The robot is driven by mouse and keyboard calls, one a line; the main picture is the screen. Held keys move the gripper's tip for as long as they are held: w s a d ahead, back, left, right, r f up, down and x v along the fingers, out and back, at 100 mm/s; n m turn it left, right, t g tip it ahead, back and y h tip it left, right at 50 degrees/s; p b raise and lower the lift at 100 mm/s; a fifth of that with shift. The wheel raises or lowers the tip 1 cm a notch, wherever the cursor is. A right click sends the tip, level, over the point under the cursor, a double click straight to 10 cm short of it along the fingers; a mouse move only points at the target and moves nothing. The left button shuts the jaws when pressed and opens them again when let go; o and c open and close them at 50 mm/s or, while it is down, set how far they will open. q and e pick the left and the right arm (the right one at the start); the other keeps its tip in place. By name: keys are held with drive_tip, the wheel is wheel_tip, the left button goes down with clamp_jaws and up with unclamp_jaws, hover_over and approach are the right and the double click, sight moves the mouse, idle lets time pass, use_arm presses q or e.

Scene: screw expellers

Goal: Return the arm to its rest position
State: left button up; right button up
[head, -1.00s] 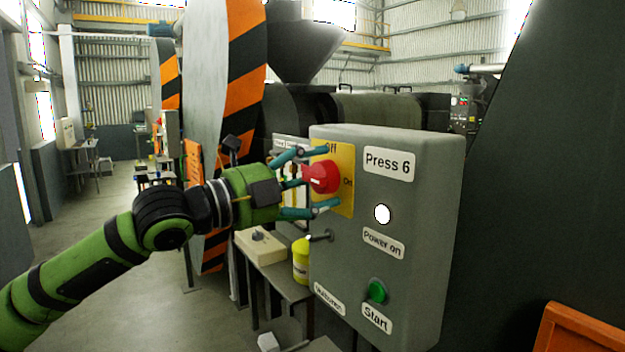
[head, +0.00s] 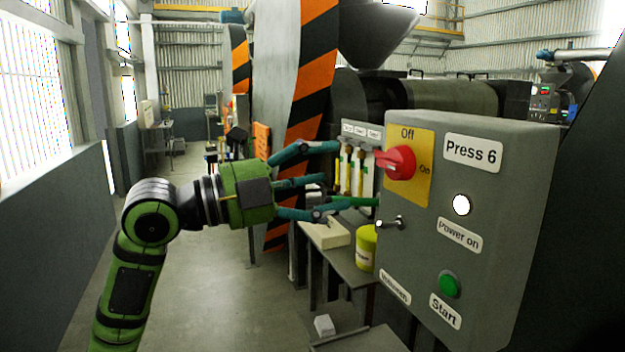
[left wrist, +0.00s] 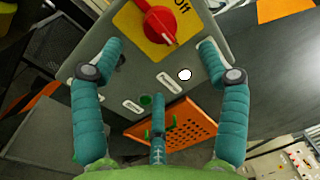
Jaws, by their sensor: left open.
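My left gripper (head: 318,180) is open and empty, to the left of the grey Press 6 control box (head: 535,215). Its teal fingers point toward the box, with a visible gap to the red rotary switch (head: 400,163) on its yellow Off/On plate. In the left wrist view, the open fingers (left wrist: 160,85) spread in front of the box, and the red switch (left wrist: 160,24) is at the top, beyond the fingertips. A white Power on lamp (head: 461,205) and a green Start button (head: 450,285) are on the box face. My right gripper is not in view.
A small table with a yellow container (head: 367,248) and a beige box (head: 325,234) stands below and left of the control box. An orange-and-black striped guard (head: 312,70) rises behind my gripper. Open floor (head: 210,290) lies to the left. An orange perforated tray (left wrist: 185,142) shows low in the wrist view.

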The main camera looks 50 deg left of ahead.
use_arm(q)
drive_tip(key=shift+s+a+f, duration=0.1)
drive_tip(key=shift+s+a, duration=0.15)
drive_tip(key=shift+s, duration=0.35)
